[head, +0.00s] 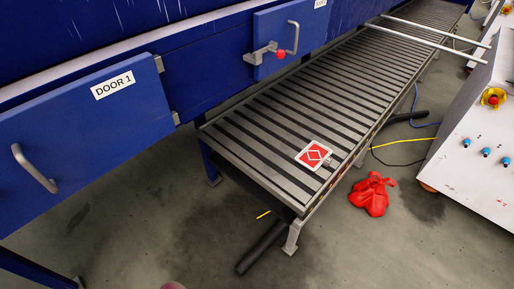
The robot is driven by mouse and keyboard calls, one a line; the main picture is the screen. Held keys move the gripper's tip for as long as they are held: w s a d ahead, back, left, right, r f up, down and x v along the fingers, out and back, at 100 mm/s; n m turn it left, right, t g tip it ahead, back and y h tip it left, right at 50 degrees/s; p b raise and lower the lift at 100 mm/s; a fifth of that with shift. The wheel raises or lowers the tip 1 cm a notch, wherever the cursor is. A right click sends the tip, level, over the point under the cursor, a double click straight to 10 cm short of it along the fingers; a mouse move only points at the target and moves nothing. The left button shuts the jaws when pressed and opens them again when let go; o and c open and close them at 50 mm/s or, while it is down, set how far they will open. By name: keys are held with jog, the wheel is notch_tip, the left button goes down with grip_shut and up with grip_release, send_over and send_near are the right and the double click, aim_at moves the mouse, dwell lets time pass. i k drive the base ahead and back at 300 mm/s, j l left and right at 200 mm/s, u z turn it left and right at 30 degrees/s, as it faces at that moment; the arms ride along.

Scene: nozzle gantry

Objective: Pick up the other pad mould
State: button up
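No object in the head view is one that I can surely name as a pad mould. A small red and white square piece with a diamond mark (314,155) lies at the near right edge of the roller conveyor (290,120). I cannot tell whether it is a loose part or a plate. A crumpled red thing (371,194) lies on the floor right of the conveyor. My gripper is not in view.
A blue machine with a door marked DOOR 1 (75,125) stands at left. A white cabinet (477,150) with knobs and a red button stands at right. Cables (405,140) and a dark tube (262,246) lie on the floor. The floor in front is mostly clear.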

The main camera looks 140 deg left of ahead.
aim_at(316, 155)
jog(key=u, duration=3.95)
jog(key=i+u, duration=0.2)
jog(key=i, duration=0.8)
jog(key=k+l, duration=0.3)
jog(key=l, duration=0.2)
